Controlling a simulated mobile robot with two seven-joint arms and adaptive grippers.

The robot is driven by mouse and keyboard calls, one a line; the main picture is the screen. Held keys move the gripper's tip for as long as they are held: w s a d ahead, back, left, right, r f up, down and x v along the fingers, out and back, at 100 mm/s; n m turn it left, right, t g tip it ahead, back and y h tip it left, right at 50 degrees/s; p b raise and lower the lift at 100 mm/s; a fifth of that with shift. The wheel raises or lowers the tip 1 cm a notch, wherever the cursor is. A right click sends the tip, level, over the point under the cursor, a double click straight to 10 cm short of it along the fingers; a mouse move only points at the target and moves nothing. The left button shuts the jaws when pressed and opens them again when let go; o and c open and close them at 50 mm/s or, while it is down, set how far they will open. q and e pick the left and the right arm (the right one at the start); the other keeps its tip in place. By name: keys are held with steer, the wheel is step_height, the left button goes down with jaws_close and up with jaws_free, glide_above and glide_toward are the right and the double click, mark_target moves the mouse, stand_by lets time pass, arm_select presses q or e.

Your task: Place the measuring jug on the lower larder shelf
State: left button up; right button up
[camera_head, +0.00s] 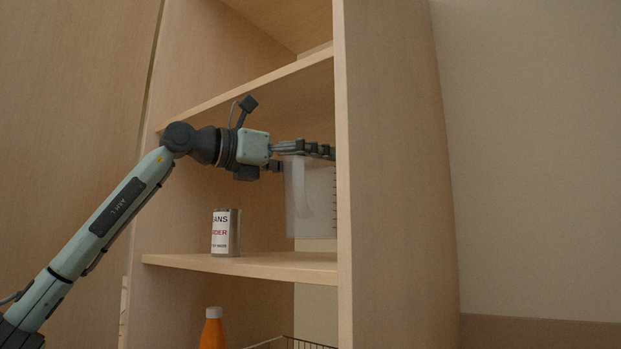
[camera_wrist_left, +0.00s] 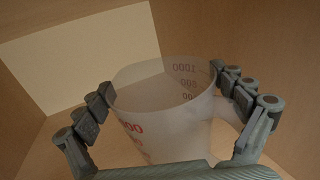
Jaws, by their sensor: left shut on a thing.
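The measuring jug (camera_head: 312,200) is translucent, with dark graduation marks in the head view. It is upright, inside the larder, above the lower shelf (camera_head: 255,265), with a visible gap under it. My left gripper (camera_head: 305,150) is shut on the jug near its rim. In the left wrist view, the jug (camera_wrist_left: 165,110) sits between the two fingers of my left gripper (camera_wrist_left: 165,100), with red numbers on its wall. Part of the jug's right side is hidden behind the larder's side panel in the head view. My right gripper is not in view.
A can with a printed label (camera_head: 226,232) stands on the same shelf, left of the jug. An upper shelf (camera_head: 255,88) is above my gripper. The larder's side panel (camera_head: 385,180) rises at the right. Below are an orange bottle (camera_head: 212,330) and a wire basket (camera_head: 290,343).

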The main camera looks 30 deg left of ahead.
mark_target(311, 181)
arm_select(q)
step_height(311, 181, down, 4)
steer(key=shift+a+r, duration=0.1)
steer(key=shift+r, duration=0.15)
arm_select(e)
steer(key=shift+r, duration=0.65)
arm_select(q)
steer(key=shift+f+b, duration=0.15)
steer(key=shift+b, duration=0.2)
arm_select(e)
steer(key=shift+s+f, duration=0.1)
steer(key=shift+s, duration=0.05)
arm_select(q)
steer(key=o, duration=1.4)
steer(key=shift+o, duration=0.2)
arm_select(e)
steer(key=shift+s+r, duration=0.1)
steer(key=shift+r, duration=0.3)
